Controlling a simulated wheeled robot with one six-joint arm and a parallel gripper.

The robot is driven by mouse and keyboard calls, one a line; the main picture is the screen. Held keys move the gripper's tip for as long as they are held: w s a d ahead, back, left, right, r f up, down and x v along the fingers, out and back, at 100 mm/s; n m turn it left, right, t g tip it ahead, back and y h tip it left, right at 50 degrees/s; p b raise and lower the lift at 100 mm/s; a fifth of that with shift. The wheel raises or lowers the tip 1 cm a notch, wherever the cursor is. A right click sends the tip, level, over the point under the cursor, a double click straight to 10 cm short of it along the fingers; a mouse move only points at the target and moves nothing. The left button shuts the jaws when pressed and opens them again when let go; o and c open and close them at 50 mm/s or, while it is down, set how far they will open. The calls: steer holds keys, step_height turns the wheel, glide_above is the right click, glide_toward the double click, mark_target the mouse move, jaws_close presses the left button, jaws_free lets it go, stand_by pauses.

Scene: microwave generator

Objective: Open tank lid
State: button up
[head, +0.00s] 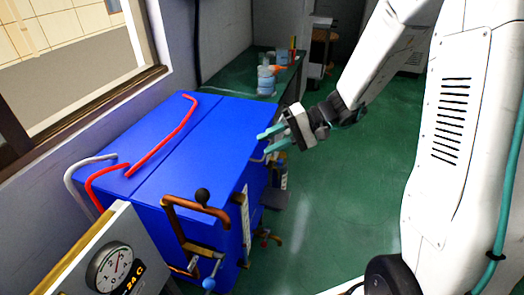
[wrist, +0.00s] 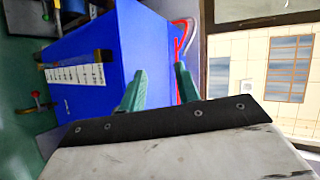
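A large blue tank (head: 190,165) stands left of centre, its flat top crossed by a seam; it also shows in the wrist view (wrist: 125,50). I take the blue top panel beyond the seam (head: 220,125) as the lid; it lies flat and shut. In the wrist view my gripper (wrist: 158,88) points at the tank, fingers spread. I cannot tell whether a finger touches the tank.
Brown pipes with a black knob (head: 202,196) and a blue valve stand at the tank's front. A gauge panel (head: 110,268) is at lower left. A green bench (head: 235,75) with bottles stands behind the tank. Green floor (head: 340,190) to the right is clear. A window wall is at left.

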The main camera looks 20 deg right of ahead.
steer(key=w+d+f+m+t, duration=0.3)
steer(key=w+d+f+t, duration=0.15)
steer(key=f, duration=0.25)
steer(key=w+d+f+m+t, duration=0.2)
steer(key=w+d+f+t, duration=0.15)
steer(key=w+f, duration=0.3)
steer(key=x, duration=0.7)
steer(key=shift+s+f, duration=0.25)
steer(key=shift+f, duration=0.1)
steer(key=shift+a, duration=0.1)
steer(key=shift+h, duration=0.3)
jaws_close()
